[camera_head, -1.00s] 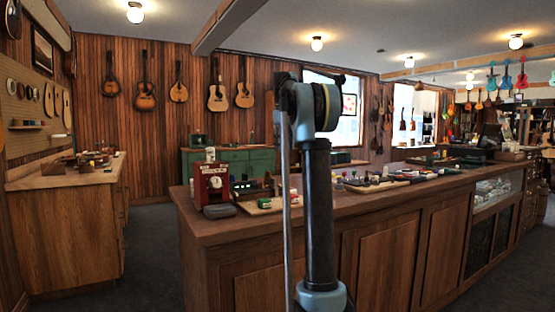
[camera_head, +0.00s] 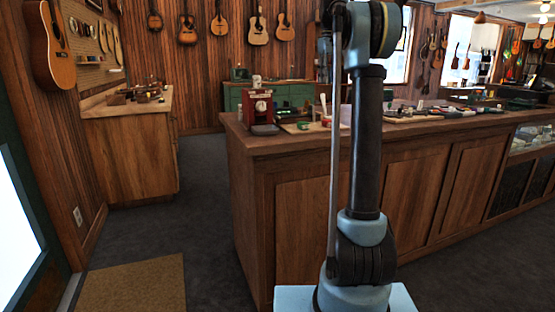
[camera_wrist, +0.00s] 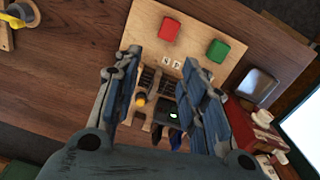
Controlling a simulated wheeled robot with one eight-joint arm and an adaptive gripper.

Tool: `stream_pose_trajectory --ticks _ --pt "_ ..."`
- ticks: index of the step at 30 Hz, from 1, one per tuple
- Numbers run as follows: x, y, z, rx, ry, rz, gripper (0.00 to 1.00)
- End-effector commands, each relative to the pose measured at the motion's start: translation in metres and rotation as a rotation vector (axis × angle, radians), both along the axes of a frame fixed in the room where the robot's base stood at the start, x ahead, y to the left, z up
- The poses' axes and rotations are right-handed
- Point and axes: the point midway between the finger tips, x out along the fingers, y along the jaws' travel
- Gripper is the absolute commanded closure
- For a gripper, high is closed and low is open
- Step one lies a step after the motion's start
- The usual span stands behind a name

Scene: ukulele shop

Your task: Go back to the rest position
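My gripper (camera_wrist: 160,64) shows in the wrist view with its two blue-grey fingers apart and a clear gap between them. Nothing is visibly held. It is above a pale wooden board (camera_wrist: 200,14) on the brown counter; I cannot tell how high. A red block (camera_wrist: 170,29) and a green block (camera_wrist: 218,51) lie on the board beyond the fingertips. Small dark and yellow items show between and below the fingers, partly hidden. In the head view my arm rises upright in front of the counter, and the gripper is not in that frame.
The long wooden counter (camera_head: 300,167) stands ahead, with a red box-like device (camera_head: 259,107) near its left corner. A side workbench (camera_head: 130,155) stands left, and a guitar (camera_head: 48,48) hangs on the left wall. The floor between (camera_head: 195,185) is clear, with a brown mat (camera_head: 135,285) at front left.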

Motion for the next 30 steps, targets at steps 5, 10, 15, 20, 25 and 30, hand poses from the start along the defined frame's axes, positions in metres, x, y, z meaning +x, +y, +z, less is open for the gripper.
stream_pose_trajectory --ticks 5,10,15,20,25,30 --pt "-0.015 -0.008 -0.004 0.001 -0.006 -0.027 0.61" --pt "-0.032 -0.012 -0.009 0.002 -0.015 -0.05 0.61" --pt "-0.053 -0.011 -0.016 0.004 -0.025 -0.074 0.61" --pt "-0.084 -0.007 -0.029 0.007 -0.037 -0.104 0.61" --pt "-0.129 -0.001 -0.052 0.012 -0.058 -0.146 0.61" --pt "-0.176 0.005 -0.082 0.019 -0.075 -0.19 0.61"
